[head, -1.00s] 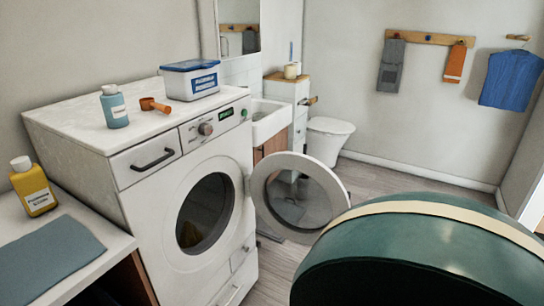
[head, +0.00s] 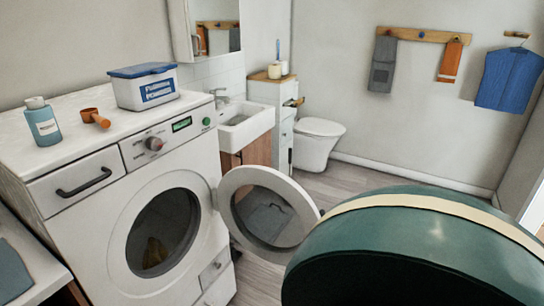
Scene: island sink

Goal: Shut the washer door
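The white washer (head: 95,235) stands at the left of the head view with its round opening (head: 163,232) facing me. Something yellowish shows inside the drum. The round washer door (head: 236,180) is swung wide open to the right, hinged at the right side of the opening. Its glass (head: 265,214) is see-through. A large dark green rounded shape with a cream band (head: 420,235) fills the lower right and hides what lies behind it, close to the door's right edge. Neither of my grippers shows.
On the washer top stand a blue bottle (head: 42,124), an orange scoop (head: 95,118) and a blue-lidded box (head: 143,86). A sink (head: 245,128), a narrow cabinet (head: 272,95) and a toilet (head: 316,145) stand behind. Bare floor (head: 350,180) lies beyond the door.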

